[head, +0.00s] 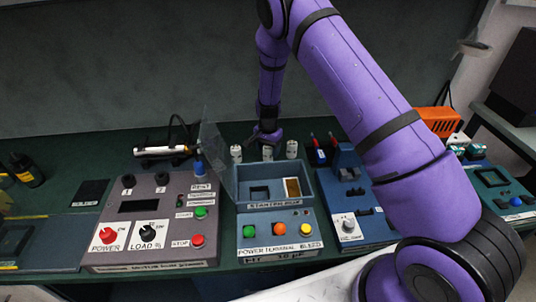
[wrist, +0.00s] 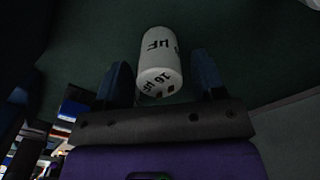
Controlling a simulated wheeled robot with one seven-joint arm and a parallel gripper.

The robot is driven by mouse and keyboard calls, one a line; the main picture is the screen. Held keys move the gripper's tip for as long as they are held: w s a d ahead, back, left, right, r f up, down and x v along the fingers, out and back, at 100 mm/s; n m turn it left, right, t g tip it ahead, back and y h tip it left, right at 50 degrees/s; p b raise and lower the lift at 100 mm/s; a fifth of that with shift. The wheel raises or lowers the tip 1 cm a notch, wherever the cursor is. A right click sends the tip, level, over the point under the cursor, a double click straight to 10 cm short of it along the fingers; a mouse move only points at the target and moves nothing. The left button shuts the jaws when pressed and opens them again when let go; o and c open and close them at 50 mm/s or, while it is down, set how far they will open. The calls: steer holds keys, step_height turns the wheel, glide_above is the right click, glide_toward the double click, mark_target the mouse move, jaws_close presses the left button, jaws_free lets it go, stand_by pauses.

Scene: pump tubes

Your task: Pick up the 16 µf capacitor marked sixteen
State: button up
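In the wrist view a white cylindrical capacitor (wrist: 158,62) with dark lettering that reads "16" and "µF" lies between the two blue fingers of my gripper (wrist: 160,72). Dark gaps show between it and both fingers, so the gripper is open and not closed on it. In the head view my gripper (head: 266,136) is low at the back of the bench, just above the middle white capacitor (head: 267,153). Two similar white capacitors stand beside it, one on the left (head: 236,153) and one on the right (head: 292,149). Their markings are too small to read.
A blue terminal box (head: 245,222) with a raised clear lid (head: 213,140) stands in front of the capacitors. A grey control panel (head: 125,225) is on the left. Red-tipped dark parts (head: 320,153) stand to the right. The wall (head: 130,65) is close behind.

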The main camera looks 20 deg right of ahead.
steer(key=c, duration=0.8)
